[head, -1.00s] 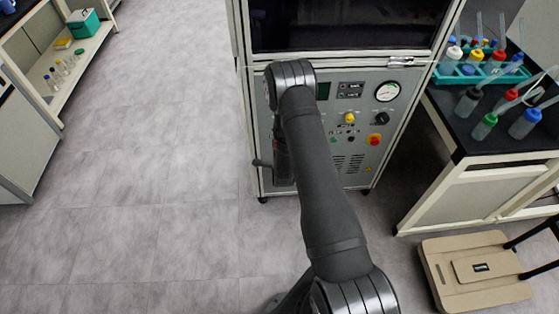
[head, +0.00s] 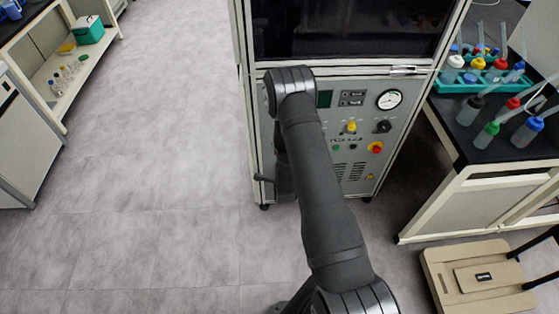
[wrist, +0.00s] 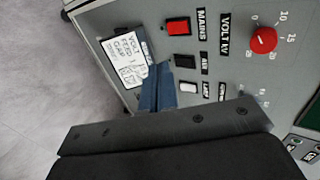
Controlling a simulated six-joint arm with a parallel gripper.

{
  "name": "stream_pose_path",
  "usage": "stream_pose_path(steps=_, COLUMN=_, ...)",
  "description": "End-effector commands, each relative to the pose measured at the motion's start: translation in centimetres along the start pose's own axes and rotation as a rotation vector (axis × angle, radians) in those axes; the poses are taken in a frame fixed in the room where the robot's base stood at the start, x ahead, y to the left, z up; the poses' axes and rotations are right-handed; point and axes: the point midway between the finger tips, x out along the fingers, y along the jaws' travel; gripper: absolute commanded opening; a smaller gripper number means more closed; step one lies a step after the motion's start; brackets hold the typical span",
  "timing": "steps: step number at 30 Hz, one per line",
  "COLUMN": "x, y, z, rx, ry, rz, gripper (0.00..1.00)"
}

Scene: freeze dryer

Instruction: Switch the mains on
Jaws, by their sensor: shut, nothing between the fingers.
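The red mains switch (wrist: 178,27) is on the grey panel in the wrist view, beside a black label reading MAINS (wrist: 201,22). My gripper (wrist: 157,72) is shut and empty, its blue fingers side by side. In the picture its tips lie below and left of the mains switch, near the lower end of a white printed label (wrist: 122,57); I cannot tell if they touch the panel. The switch's on or off state is not clear. In the head view the freeze dryer (head: 345,80) stands ahead, and my arm hides the panel's left part and the gripper.
A black switch (wrist: 185,61) and a white switch (wrist: 188,87) sit just below the mains switch. A red dial knob (wrist: 263,40) is to its right. A bench with bottles (head: 490,135) stands right of the dryer, and a beige cart (head: 480,275) below it. Left floor is clear.

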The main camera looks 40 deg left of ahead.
Motion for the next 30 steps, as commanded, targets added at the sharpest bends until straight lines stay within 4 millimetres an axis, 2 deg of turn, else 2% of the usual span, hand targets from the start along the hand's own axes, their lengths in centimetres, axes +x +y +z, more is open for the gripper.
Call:
stream_pose_path(steps=7, x=0.2, y=-0.1, z=0.0, rx=0.001, ry=0.000, rz=-0.001, gripper=0.00)
stream_pose_path(steps=11, x=1.4, y=-0.1, z=0.0, rx=0.001, ry=0.000, rz=-0.001, gripper=0.00)
stream_pose_path(steps=26, x=10.3, y=0.0, z=0.0, rx=0.001, ry=0.000, rz=-0.002, gripper=0.00)
stream_pose_path(steps=30, x=12.1, y=-1.2, z=0.0, rx=0.000, ry=0.000, rz=-0.003, gripper=0.00)
